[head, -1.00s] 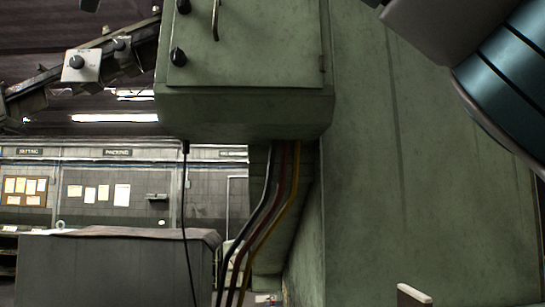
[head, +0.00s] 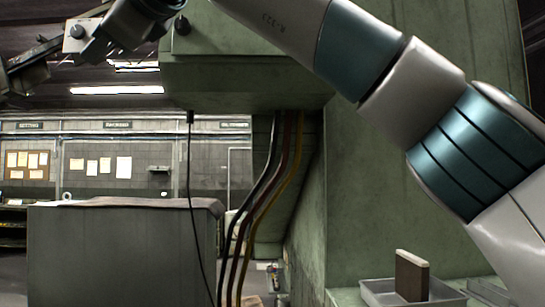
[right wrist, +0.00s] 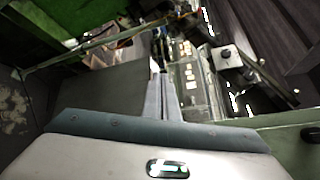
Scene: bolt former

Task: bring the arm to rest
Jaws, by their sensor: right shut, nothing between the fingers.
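My right arm (head: 440,95) crosses the head view from the right edge to the top. Its right gripper (head: 97,48) is at the upper left, in front of the sloping rail, small and dark. In the right wrist view the right gripper (right wrist: 160,92) has its two grey fingers together, with nothing between them. It appears held in the air. My left gripper does not show.
A green machine (head: 390,220) with an overhanging box (head: 240,80) fills the middle and right. Cables (head: 262,205) hang below the box. A grey cabinet (head: 120,250) stands left. A grey tray (head: 375,288) with a brown block (head: 411,276) is at lower right.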

